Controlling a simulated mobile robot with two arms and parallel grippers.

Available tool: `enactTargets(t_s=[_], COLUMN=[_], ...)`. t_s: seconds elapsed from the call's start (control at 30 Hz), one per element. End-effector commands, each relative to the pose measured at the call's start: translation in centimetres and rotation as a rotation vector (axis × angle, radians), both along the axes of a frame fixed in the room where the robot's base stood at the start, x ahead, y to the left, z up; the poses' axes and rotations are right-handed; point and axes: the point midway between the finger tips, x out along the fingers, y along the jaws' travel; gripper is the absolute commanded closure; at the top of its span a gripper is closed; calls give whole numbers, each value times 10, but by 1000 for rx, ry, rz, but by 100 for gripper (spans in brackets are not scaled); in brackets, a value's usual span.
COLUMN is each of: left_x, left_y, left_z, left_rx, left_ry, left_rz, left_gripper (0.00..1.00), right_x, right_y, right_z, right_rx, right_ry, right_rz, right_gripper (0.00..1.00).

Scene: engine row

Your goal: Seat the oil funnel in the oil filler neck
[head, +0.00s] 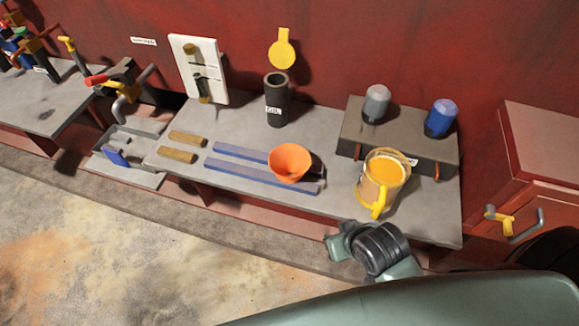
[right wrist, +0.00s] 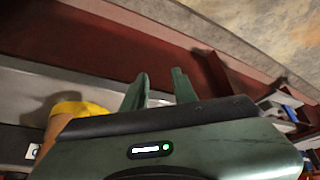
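The orange oil funnel (head: 289,163) rests at the right end of the two blue rails on the grey bench, wide mouth up; its spout is hidden. The oil filler neck (head: 277,100), a dark upright cylinder with an open top and a small white label, stands behind the funnel. A yellow cap (head: 282,48) is up against the wall above it. My right gripper (head: 338,242) is at the bench's front edge, right of and in front of the funnel. In the right wrist view its two fingers (right wrist: 160,88) are apart with nothing between them. My left gripper is out of view.
A jug of yellow liquid (head: 384,180) with a yellow handle stands close behind my right gripper. A dark block (head: 400,140) with grey and blue caps is behind it. Wooden blocks (head: 183,146) lie left of the blue rails (head: 255,178). Bare bench surrounds the neck.

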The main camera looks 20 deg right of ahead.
Motion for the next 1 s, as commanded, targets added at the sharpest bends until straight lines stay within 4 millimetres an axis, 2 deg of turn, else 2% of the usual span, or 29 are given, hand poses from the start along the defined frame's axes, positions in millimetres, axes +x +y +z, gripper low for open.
enactTargets(t_s=[0.1,0.5,0.73,1.0], left_x=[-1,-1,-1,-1], left_y=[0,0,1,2], left_z=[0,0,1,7], left_rx=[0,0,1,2], left_ry=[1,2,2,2], left_rz=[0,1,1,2], left_gripper=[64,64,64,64], right_x=[32,121,143,169], right_y=[-4,-9,-7,-2], right_z=[18,58,74,67], right_rx=[58,375,526,536], right_ry=[-146,-564,-686,-691], right_rz=[-88,-270,-293,-294], right_gripper=[72,72,72,72])
